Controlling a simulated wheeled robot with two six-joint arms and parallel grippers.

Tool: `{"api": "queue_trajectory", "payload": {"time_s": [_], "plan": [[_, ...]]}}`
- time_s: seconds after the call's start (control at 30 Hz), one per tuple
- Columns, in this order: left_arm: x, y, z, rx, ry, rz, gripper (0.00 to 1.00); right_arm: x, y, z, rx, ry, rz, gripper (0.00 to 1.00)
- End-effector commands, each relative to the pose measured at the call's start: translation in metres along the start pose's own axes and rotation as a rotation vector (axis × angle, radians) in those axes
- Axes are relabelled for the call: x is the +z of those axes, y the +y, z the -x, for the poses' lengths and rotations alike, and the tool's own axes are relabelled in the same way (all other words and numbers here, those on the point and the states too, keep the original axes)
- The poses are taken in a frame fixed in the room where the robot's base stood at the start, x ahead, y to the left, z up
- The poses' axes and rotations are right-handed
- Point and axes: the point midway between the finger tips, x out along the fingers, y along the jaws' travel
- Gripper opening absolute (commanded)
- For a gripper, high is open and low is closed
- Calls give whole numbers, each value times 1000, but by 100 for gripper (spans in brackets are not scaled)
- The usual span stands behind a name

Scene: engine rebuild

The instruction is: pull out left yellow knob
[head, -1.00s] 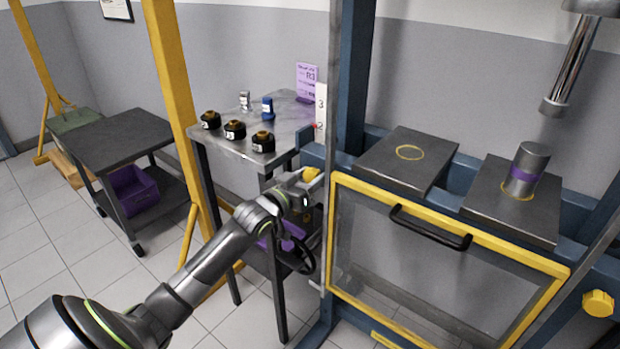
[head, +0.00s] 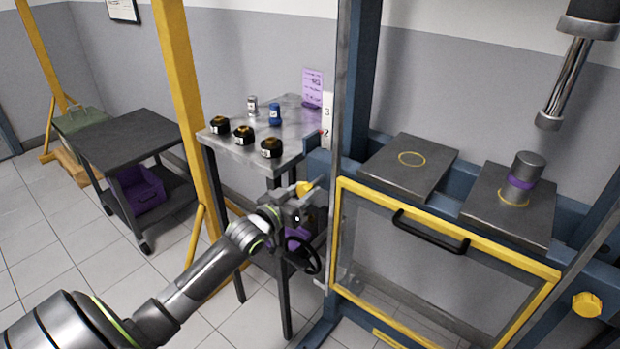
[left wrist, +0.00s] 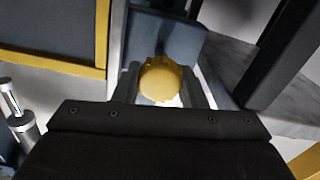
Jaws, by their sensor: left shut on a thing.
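The left yellow knob (head: 304,188) sits at the left side of the press frame, partly hidden by my left gripper (head: 312,190) in the head view. In the left wrist view the knob (left wrist: 160,80) is a round yellow cap between the two fingers of my left gripper (left wrist: 162,92), which is shut on it. A blue-grey frame part lies right behind the knob. Another yellow knob (head: 586,304) is on the right side of the frame, untouched. My right gripper is not in view.
The guard door (head: 440,262) with yellow edges and a black handle (head: 431,233) is right of my left gripper. A metal table (head: 280,140) with several black-and-orange parts stands behind it. A dark cylinder with a purple band (head: 523,180) stands on the right plate.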

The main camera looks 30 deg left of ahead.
Motion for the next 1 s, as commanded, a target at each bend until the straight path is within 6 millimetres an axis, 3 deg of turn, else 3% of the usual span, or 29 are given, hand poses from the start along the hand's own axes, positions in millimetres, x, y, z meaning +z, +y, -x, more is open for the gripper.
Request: {"api": "queue_trajectory", "payload": {"time_s": [0.1,0.47,0.5,0.53,0.83,1.0], "plan": [[-5,1,8,2,5,-2,0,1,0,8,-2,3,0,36],[-1,0,11,2,3,-1,0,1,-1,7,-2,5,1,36],[-1,0,12,1,3,-1,42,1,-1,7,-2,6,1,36],[0,0,12,1,3,-1,45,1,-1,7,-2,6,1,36],[-2,1,12,2,4,-1,47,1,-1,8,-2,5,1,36],[-3,1,24,1,4,-3,47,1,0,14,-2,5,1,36]]}}
